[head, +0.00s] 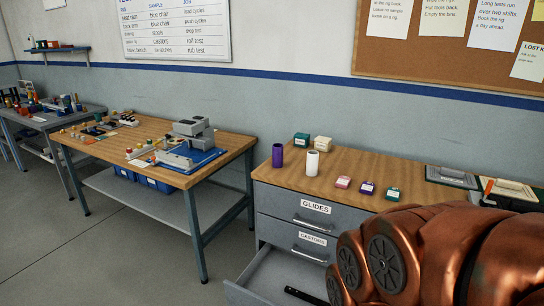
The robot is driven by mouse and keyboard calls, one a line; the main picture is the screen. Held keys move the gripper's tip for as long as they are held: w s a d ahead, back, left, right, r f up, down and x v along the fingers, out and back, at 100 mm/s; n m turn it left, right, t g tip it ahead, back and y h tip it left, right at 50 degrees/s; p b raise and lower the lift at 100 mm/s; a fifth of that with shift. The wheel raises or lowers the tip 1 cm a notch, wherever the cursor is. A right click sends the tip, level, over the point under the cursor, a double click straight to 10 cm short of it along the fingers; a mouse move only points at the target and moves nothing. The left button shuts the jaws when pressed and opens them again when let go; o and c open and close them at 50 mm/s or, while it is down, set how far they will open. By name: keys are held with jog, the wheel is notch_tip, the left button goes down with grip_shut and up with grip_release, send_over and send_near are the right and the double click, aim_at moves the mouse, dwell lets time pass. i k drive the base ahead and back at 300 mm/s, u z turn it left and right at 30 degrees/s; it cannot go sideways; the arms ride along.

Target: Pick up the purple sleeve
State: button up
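The purple sleeve (277,155) is an upright cylinder on the wooden top of the drawer cabinet, near its left edge. A white cylinder (312,162) of similar shape stands close to its right, a little nearer the front. My copper-coloured arm fills the lower right of the head view, and it hides part of the cabinet's front. My gripper is not in view, so nothing shows of its fingers. The purple sleeve stands free, with no part of my arm touching it.
The drawer cabinet (330,184) has an open lower drawer (262,285) jutting out. A cluttered workbench (220,150) stands left, across a floor gap.

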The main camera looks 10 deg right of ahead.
aim_at(277, 148)
jog(key=u, duration=0.7)
jog(key=i, duration=1.55)
jog(key=z, duration=0.2)
